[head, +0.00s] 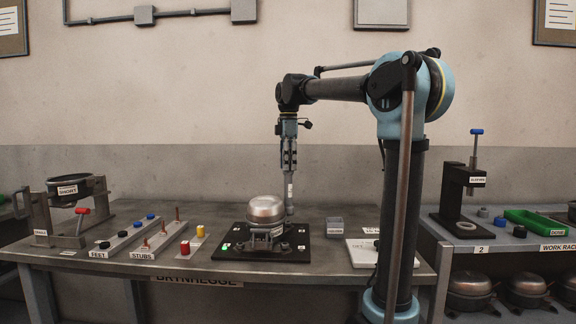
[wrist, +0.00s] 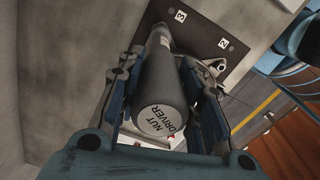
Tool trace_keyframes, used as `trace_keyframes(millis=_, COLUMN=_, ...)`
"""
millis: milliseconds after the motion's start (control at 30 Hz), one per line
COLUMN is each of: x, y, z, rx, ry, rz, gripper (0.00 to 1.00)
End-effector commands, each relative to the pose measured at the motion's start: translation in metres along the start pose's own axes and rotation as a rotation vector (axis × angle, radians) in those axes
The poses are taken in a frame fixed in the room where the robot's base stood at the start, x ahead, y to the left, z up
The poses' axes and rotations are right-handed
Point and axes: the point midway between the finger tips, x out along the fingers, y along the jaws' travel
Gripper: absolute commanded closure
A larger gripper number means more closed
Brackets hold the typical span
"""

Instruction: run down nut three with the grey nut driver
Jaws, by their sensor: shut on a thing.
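My gripper (head: 289,160) is shut on the grey nut driver (wrist: 163,85); its "NUT DRIVER" end faces the wrist camera. In the head view the driver (head: 290,189) hangs upright, its lower end at the back right of the black pallet (head: 222,252). In the wrist view its far end is beside the pallet's label 3 (wrist: 181,15); label 2 (wrist: 223,43) is farther right. The silver compressor (head: 265,211) stands on the pallet, left of the driver. Nut three is hidden, and I cannot tell whether the driver touches it.
Left on the bench are a feet strip (head: 110,247), a stubs strip (head: 150,247) and a red-and-yellow plug board (head: 193,243). A small grey box (head: 334,226) and a white board (head: 368,252) are right of the pallet. A work rack (head: 505,238) stands at the right.

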Motion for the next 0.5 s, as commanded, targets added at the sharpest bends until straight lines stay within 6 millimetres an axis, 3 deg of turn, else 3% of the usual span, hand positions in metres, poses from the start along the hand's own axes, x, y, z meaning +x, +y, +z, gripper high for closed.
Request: trace_keyframes(millis=500, x=0.0076, y=0.0002, z=0.0001, rx=0.0, ry=0.0, rz=0.0, gripper=1.0)
